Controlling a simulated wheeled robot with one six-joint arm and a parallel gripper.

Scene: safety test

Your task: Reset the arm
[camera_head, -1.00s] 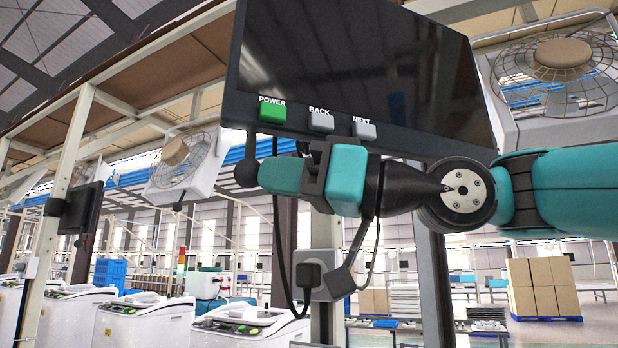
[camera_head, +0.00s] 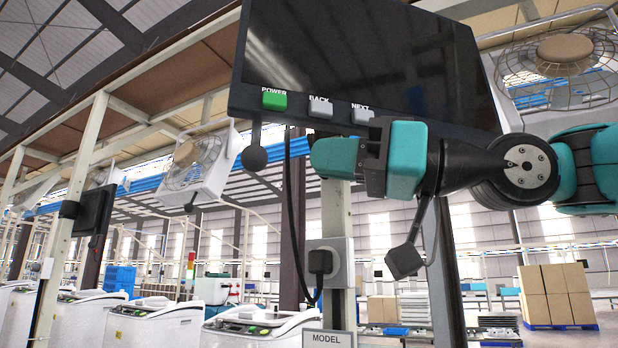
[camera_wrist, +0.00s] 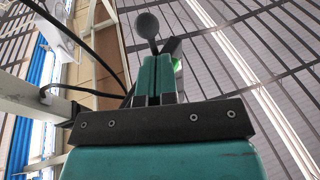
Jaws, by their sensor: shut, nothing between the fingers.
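My gripper (camera_head: 316,152) is in front of and just below the lower edge of a dark monitor (camera_head: 370,60). Its teal fingers are shut together and point left. Nothing is held. The fingers also show closed in the wrist view (camera_wrist: 154,80). The monitor's lower bezel carries a green POWER button (camera_head: 274,99), a grey BACK button (camera_head: 320,107) and a grey NEXT button (camera_head: 362,114). The gripper is apart from the POWER button in the picture. My wrist hides part of the bezel right of NEXT.
A dark round knob (camera_head: 254,157) hangs below the monitor's left end. A socket box (camera_head: 340,258) with a plug and black cable is on the post below my gripper. Fans (camera_head: 195,165), white machines (camera_head: 150,325) and stacked cartons (camera_head: 556,293) stand behind.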

